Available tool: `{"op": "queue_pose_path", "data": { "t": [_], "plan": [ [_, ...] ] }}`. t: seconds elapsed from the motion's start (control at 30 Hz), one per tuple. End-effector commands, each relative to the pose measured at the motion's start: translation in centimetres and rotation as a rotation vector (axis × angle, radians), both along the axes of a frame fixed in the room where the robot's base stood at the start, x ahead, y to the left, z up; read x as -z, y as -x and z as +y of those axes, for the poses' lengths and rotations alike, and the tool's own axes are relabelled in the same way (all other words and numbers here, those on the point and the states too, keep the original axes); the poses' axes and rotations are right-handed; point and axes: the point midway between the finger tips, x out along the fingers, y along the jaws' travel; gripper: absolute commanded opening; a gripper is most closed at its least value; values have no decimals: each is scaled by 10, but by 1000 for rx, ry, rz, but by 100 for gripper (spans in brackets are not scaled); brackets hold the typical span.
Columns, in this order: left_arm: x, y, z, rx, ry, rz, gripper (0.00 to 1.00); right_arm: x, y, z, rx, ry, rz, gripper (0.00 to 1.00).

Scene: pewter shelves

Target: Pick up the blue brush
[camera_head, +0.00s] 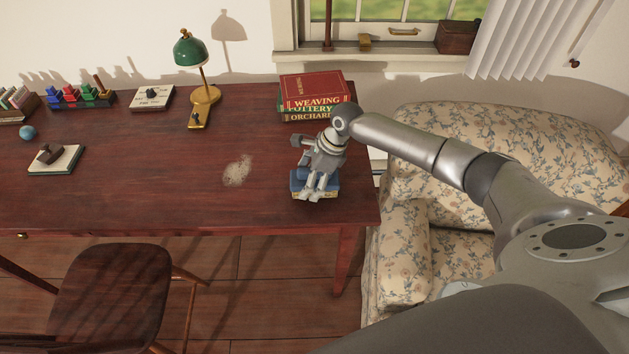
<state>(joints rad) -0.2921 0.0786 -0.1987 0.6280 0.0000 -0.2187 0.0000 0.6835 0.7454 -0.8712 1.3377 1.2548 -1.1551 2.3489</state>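A blue brush (299,179), a blue block with a tan lower edge, sits near the right end of the dark red wooden desk (150,195). My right gripper (316,188) comes in from the right and points down over the brush, covering its middle. Its fingertips overlap the brush's near side. I cannot tell whether they touch or grip it. My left gripper is not in view.
Stacked books (312,92) lie just behind my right gripper. A green lamp (190,50) stands further left. A pale dusty patch (237,170) marks the desk left of the brush. A floral armchair (405,245) is at right, a wooden chair (110,295) in front.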

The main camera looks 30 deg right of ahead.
Motion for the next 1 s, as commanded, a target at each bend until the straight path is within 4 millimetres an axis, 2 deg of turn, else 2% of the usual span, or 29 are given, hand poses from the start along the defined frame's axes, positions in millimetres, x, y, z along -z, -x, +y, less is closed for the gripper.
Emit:
{"op": "queue_pose_path", "data": {
  "t": [0.1,0.5,0.8,1.0],
  "plan": [
    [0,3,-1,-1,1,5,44,0,0,0,0,0,0,83],
    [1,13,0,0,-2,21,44,-1,0,0,1,0,0,33],
    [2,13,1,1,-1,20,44,-3,0,0,1,0,0,33],
    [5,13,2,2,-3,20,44,-22,-1,0,0,-2,-3,33]
  ]
}}
